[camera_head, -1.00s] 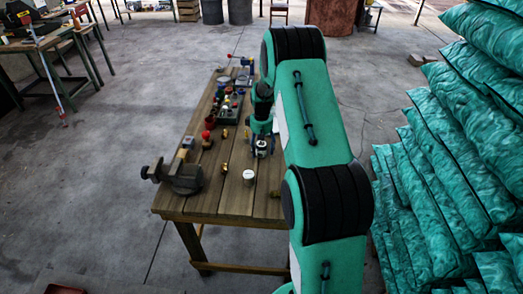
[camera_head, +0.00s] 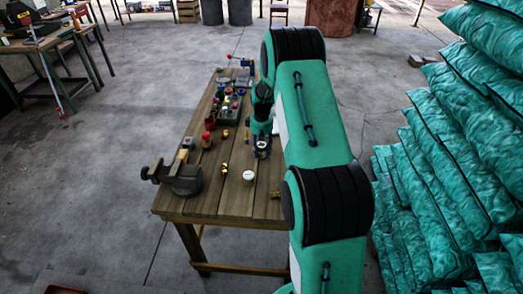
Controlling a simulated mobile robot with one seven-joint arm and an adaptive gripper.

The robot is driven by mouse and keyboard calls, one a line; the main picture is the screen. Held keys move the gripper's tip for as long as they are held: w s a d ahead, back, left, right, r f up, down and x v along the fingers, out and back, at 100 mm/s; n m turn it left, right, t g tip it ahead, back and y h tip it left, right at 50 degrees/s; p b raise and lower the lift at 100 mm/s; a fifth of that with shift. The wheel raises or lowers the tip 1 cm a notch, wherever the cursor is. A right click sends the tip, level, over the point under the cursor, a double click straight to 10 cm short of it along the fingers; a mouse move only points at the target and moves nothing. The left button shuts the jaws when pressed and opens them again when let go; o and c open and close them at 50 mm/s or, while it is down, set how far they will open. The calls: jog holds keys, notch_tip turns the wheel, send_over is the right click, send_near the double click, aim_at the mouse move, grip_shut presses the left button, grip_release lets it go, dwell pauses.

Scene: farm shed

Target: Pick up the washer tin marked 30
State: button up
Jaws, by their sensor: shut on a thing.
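My gripper (camera_head: 262,151) points down over the right-middle of the wooden workbench (camera_head: 222,205), beside my green arm. Its fingers are small and dark here; what they hold is too small and hidden to make out. A small white-topped round tin (camera_head: 248,175) stands upright on the bench, below and left of my gripper and apart from it. Any number on it is too small to read. I cannot tell which thing is the washer tin marked 30.
A vise (camera_head: 180,178) is at the bench's near left corner. Brass fittings (camera_head: 224,168), a red-topped item (camera_head: 206,139) and several small containers (camera_head: 228,112) crowd the left and far bench. Green sacks (camera_head: 440,170) are stacked at right. Bare floor lies left of the bench.

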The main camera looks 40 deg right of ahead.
aim_at(262, 144)
jog(key=shift+r, duration=0.15)
jog(key=shift+r, duration=0.6)
notch_tip(262, 144, up, 2)
jog(key=shift+r, duration=0.1)
jog(key=s+a, duration=0.2)
jog(key=s, duration=0.2)
jog(key=s+a+r+p, duration=0.1)
jog(key=s+a, duration=0.2)
jog(key=s, duration=0.2)
jog(key=s+a, duration=0.3)
jog(key=s, duration=0.2)
jog(key=shift+r, duration=0.15)
